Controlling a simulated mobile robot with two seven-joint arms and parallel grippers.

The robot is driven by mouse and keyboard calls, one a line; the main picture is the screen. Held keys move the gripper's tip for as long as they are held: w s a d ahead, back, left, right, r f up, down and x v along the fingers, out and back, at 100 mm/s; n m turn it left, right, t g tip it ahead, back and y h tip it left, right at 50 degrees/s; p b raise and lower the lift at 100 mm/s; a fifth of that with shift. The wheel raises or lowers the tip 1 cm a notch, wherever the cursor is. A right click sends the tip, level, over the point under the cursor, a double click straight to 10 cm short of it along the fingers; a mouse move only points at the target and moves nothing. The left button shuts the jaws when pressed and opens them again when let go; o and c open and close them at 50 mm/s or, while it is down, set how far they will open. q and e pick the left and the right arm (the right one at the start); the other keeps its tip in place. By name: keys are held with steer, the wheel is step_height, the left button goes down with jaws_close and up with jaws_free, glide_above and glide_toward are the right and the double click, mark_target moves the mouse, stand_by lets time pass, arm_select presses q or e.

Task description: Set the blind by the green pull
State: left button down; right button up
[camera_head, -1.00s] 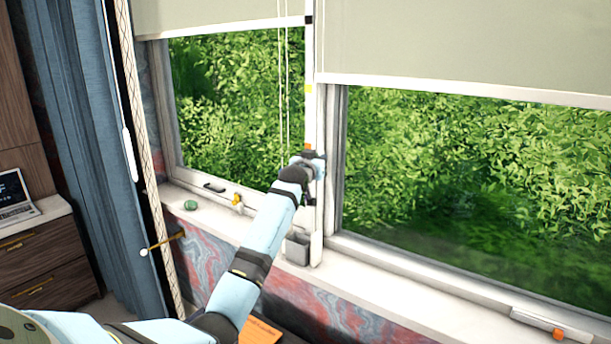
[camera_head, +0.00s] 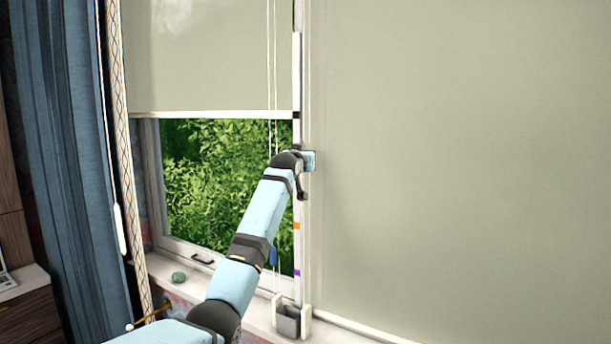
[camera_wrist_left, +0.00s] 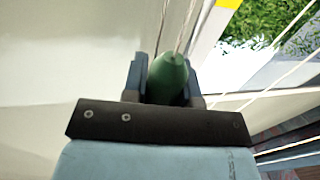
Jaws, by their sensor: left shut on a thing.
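The green pull (camera_wrist_left: 167,78) sits between the two fingers of my left gripper (camera_wrist_left: 165,82), which is shut on it; two thin cords run up from it. In the head view my left gripper (camera_head: 305,161) is at the window post, below the black mark; the pull is hidden there. The right blind (camera_head: 450,160) is down, with its lower edge near the sill. The left blind (camera_head: 205,60) is partly down, its bottom rail level with the black mark (camera_head: 296,115) on the white strip. Orange (camera_head: 296,226) and purple (camera_head: 296,272) marks are lower. My right gripper is not in view.
A blue pull (camera_head: 273,256) hangs on cords beside my left forearm. A small grey holder (camera_head: 288,319) stands at the strip's foot. A green round object (camera_head: 178,277) lies on the sill (camera_head: 222,299). A blue curtain (camera_head: 65,150) hangs at the left.

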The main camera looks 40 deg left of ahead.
arm_select(q)
step_height(320, 180, up, 3)
steer(key=shift+f, duration=0.15)
steer(key=shift+s+a, duration=0.1)
steer(key=c, duration=1)
jaws_free()
steer(key=shift+o, duration=0.5)
steer(key=shift+f, duration=0.1)
